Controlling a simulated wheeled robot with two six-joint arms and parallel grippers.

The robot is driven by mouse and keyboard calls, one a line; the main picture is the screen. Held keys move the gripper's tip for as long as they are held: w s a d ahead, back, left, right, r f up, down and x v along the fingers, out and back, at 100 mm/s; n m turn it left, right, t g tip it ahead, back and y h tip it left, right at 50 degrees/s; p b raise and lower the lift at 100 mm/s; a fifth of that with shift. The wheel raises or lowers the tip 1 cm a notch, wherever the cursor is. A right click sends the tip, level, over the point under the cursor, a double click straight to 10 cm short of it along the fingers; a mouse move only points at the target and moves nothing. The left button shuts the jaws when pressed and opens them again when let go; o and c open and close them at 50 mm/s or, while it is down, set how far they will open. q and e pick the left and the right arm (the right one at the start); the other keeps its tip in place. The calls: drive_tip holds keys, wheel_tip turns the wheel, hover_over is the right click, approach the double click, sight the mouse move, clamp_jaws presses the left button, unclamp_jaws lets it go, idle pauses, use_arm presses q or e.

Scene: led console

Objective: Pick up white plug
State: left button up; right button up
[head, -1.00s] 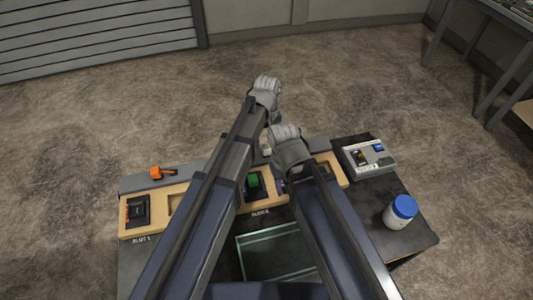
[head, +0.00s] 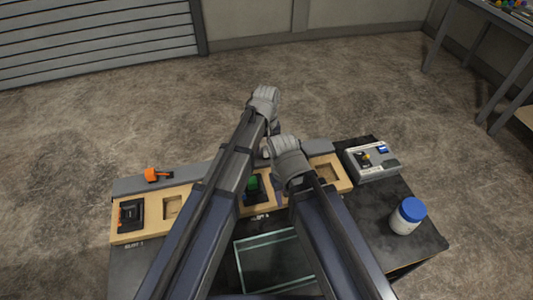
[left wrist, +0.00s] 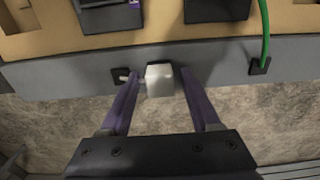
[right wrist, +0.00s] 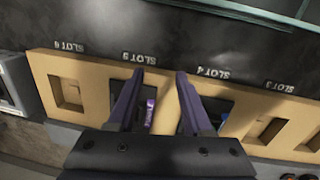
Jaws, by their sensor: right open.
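The white plug (left wrist: 160,80) is a small pale block with a short metal pin on its left side. It sits at the grey strip along the console's far edge in the left wrist view. My left gripper (left wrist: 160,74) is open, with one purple finger on each side of the plug and gaps on both sides. In the head view the arms mostly hide this area. My right gripper (right wrist: 159,74) is open over the wooden slot panel near the SLOT 5 and SLOT 4 labels. A dark module with a purple label (right wrist: 150,112) shows between its fingers.
The wooden panel (head: 180,190) holds recessed slots, some with dark modules. An orange item (head: 157,175) lies on the grey strip at left. A grey switch box (head: 372,160) and a blue-lidded jar (head: 407,216) stand at right. A green cable (left wrist: 265,35) rises from the strip.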

use_arm(q)
clamp_jaws()
drive_tip(key=shift+r, duration=0.1)
use_arm(e)
drive_tip(key=shift+r, duration=0.1)
idle(0.4)
